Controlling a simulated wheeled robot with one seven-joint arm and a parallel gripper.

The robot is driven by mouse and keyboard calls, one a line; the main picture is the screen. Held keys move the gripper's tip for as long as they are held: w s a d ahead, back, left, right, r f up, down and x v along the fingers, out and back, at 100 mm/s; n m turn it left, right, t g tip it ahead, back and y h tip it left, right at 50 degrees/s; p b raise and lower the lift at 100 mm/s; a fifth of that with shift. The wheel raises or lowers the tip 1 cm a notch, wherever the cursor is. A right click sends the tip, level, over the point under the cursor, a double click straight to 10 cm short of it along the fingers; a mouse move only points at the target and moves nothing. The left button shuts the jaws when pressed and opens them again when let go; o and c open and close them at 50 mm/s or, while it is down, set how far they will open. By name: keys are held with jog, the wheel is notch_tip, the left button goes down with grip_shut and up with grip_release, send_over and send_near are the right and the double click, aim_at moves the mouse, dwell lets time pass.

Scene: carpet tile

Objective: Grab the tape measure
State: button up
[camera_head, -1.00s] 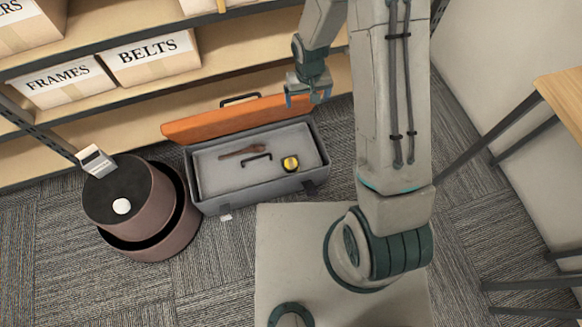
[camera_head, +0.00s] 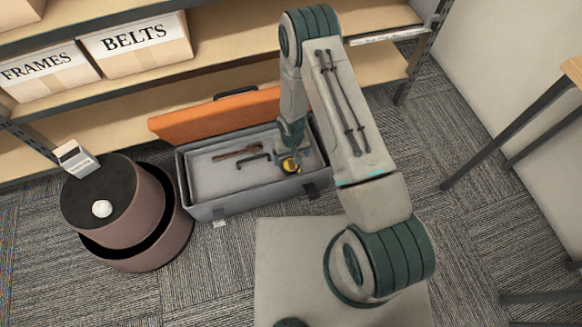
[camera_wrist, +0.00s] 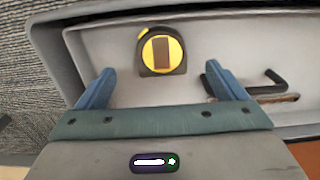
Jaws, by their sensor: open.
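The tape measure (camera_wrist: 161,52) is black with a yellow face and lies in the grey toolbox (camera_head: 240,208). In the wrist view it sits just beyond and between my fingertips, not touching either. In the head view the tape measure (camera_head: 291,166) is partly hidden by my gripper (camera_head: 291,150), which is over the toolbox's right part. My gripper in the wrist view (camera_wrist: 164,80) has its two blue fingers spread apart with nothing between them.
The toolbox's orange lid (camera_head: 215,117) stands open at the back. A black hex key (camera_head: 253,160) and a brown-handled tool (camera_head: 237,152) lie in the toolbox. A round stool (camera_head: 125,205) stands to the left. Shelves with labelled boxes (camera_head: 137,46) are behind.

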aim_at(290, 162)
jog(key=f+b, duration=0.1)
jog(key=f, duration=0.1)
jog(key=f+b, duration=0.1)
jog(key=f, duration=0.1)
jog(key=w+f+b, duration=0.1)
jog(key=f, duration=0.2)
jog(key=shift+a, duration=0.25)
jog(key=shift+r, duration=0.1)
jog(key=c, duration=1.2)
